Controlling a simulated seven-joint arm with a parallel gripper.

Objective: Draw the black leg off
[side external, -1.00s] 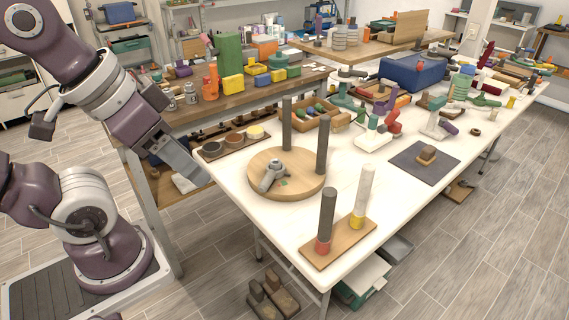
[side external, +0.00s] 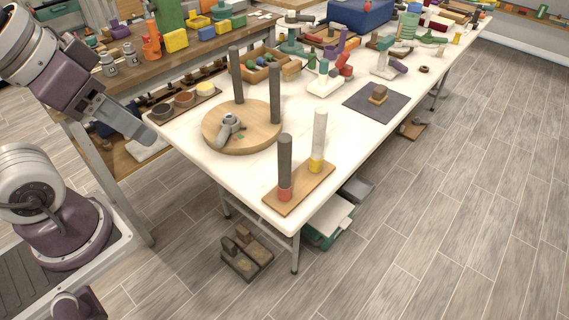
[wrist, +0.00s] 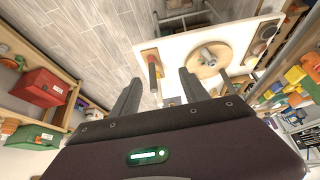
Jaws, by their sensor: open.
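A dark, near-black upright leg (side external: 284,152) stands in a red collar on a rectangular wooden board (side external: 300,188) at the table's near corner. A white leg (side external: 319,135) in a yellow collar stands beside it. Two more dark legs (side external: 236,75) (side external: 275,95) stand on a round wooden disc (side external: 222,145), which also bears a grey clamp-like part (side external: 229,128). My gripper (side external: 147,135) is left of the table, apart from every leg. In the wrist view its fingers (wrist: 157,88) are spread and empty, with the board and a dark leg (wrist: 153,76) seen between and beyond them.
The white table (side external: 215,180) has bare top around the board and disc. A tray of round pots (side external: 183,102) lies at the left edge, a dark mat (side external: 376,103) with a small wooden block to the right. A wooden bench (side external: 110,75) stands behind.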

